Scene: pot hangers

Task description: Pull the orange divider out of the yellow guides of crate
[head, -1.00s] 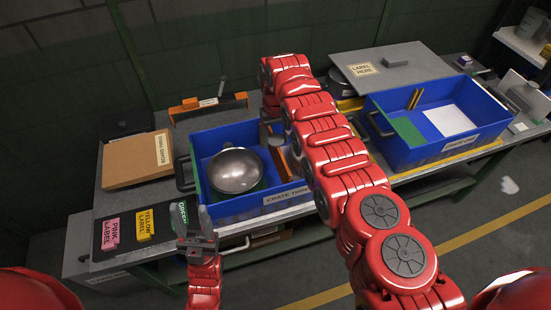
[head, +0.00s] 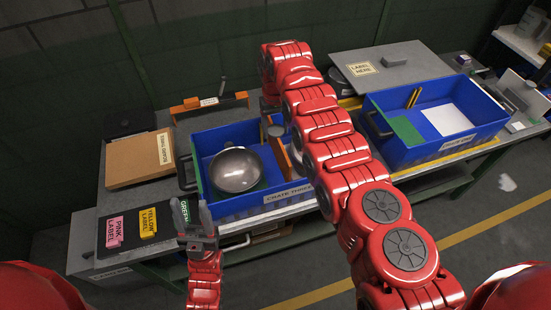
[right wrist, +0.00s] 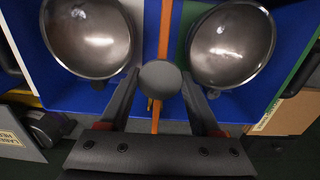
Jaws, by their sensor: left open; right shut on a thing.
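The blue crate (head: 240,207) stands on the bench with the orange divider (head: 281,152) upright across its middle. In the right wrist view the divider (right wrist: 165,30) runs between two steel bowls. A grey round knob (right wrist: 160,80) sits at the divider's near end, between the fingers of my right gripper (right wrist: 160,92), which is shut on it. My left gripper (head: 195,222) is open and empty in front of the crate's left corner.
One steel bowl (head: 236,170) lies left of the divider; my right arm covers most of the other side. A second blue crate (head: 435,150) stands to the right. A cardboard box (head: 138,160) and label board (head: 128,232) lie left.

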